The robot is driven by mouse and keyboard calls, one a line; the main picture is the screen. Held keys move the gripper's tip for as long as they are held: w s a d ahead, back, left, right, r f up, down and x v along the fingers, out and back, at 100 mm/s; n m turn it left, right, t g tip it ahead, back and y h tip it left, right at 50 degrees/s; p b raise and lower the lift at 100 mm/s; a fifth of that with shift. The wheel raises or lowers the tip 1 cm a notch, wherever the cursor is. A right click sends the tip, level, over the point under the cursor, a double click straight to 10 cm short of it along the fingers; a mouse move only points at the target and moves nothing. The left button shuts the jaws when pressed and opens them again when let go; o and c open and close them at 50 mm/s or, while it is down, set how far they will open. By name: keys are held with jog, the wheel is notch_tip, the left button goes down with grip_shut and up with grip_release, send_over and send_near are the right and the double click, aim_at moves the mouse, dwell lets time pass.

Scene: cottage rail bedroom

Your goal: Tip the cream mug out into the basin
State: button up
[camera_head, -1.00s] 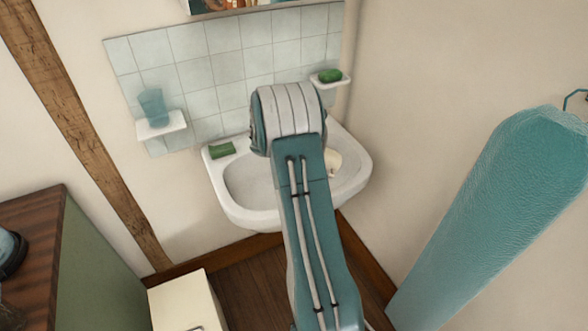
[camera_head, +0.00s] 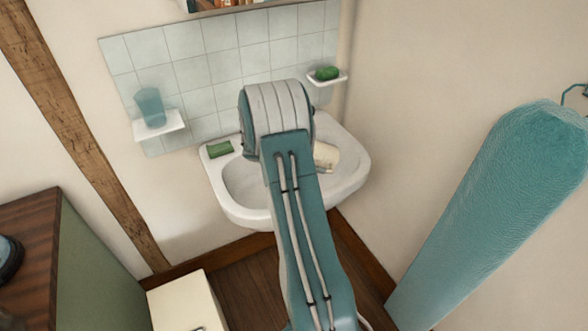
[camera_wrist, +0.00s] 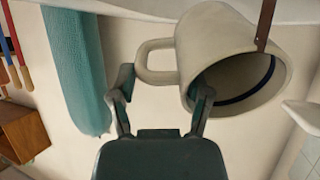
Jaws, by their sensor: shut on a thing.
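The cream mug (camera_head: 326,156) shows in the head view just right of my arm, over the right part of the white basin (camera_head: 352,178). In the wrist view the mug (camera_wrist: 205,45) lies strongly tilted, its mouth facing the camera's lower right, with a dark band inside. A narrow brown strip runs from its rim to the top edge, and looks like liquid pouring out. My gripper (camera_wrist: 162,91) is shut on the mug, its fingers at the handle and the body. The exact contact is partly hidden. In the head view my arm hides the gripper and the basin's middle.
A green block (camera_head: 220,149) lies on the basin's left rim. A small shelf (camera_head: 172,126) holds a teal cup (camera_head: 151,107); another, at right, holds a green soap (camera_head: 327,73). A teal padded board (camera_head: 490,205) stands at right. A cream cabinet (camera_head: 188,300) stands low at left.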

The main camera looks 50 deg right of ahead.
jog(key=shift+d, duration=0.15)
jog(key=shift+w+r+h, duration=0.1)
jog(key=shift+h, duration=0.2)
jog(key=shift+a+g+h+p, duration=0.2)
jog(key=shift+g+h+p, duration=0.1)
jog(key=shift+g+p, duration=0.2)
dwell(0.3)
jog(key=shift+w+a+r+g+h, duration=0.35)
jog(key=shift+w+a+g+h, duration=0.25)
jog(key=shift+a+h, duration=0.25)
dwell(0.6)
